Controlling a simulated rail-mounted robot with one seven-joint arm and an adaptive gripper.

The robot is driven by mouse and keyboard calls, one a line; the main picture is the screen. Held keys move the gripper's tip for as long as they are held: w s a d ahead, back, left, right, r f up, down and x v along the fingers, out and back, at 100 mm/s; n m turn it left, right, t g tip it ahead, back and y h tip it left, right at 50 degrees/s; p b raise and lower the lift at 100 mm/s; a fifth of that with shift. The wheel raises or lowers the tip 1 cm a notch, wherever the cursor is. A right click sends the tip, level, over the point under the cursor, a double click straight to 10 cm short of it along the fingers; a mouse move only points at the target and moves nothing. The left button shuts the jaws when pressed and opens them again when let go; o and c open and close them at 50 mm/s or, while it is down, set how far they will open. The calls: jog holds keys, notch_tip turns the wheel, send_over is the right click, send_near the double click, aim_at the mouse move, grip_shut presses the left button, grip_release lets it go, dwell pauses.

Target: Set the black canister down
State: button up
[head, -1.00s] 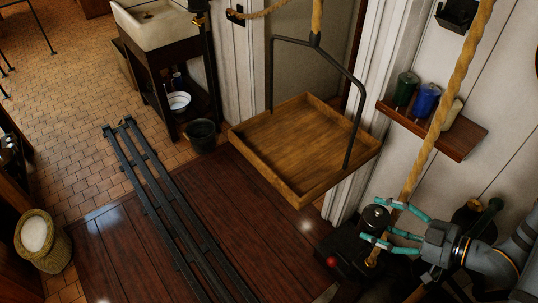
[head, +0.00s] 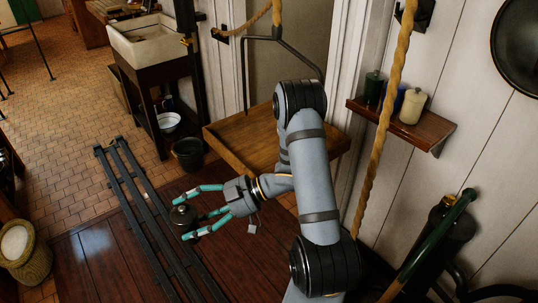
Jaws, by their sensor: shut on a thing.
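The black canister (head: 183,218) is a small dark, rounded vessel with a knob on its top. My gripper (head: 190,214) is shut on it, with teal fingers on both sides. The canister looks upright and appears in front of the dark floor rails in the head view. Its height above the floor is hard to tell. My arm stretches across the middle of the picture and hides part of the hanging wooden tray (head: 222,146).
A wooden shelf (head: 432,137) on the right wall bears green, blue and cream canisters. A thick rope (head: 384,120) hangs beside my arm. Dark rails (head: 125,172) run along the floor. A black bucket (head: 187,154) stands near the sink (head: 146,40). A wicker basket (head: 30,258) stands at left.

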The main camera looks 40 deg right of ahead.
jog(key=w+d+r+m+t+h+b, duration=0.15)
jog(key=w+d+b, duration=0.25)
jog(key=w+d, duration=0.5)
jog(key=w+d+r+m+t+h, duration=0.2)
jog(key=w+d+r+m+h, duration=0.2)
jog(key=d+r, duration=0.45)
jog(key=w+d+r+m+t+h, duration=0.2)
jog(key=w+d+r+m+h, duration=0.3)
jog(key=d, duration=0.6)
jog(key=d+f+m+h+b, duration=0.1)
jog(key=f+b, duration=0.1)
jog(key=f, duration=0.1)
jog(key=s+d+f+m+h+b, duration=0.1)
jog(key=d+f+b, duration=0.1)
jog(key=f, duration=0.2)
jog(key=d+f+m+h+b, duration=0.1)
jog(key=d+f+b, duration=0.1)
jog(key=f, duration=0.2)
jog(key=shift+s+h, duration=0.15)
jog(key=shift+h, duration=0.2)
jog(key=shift+r, duration=0.15)
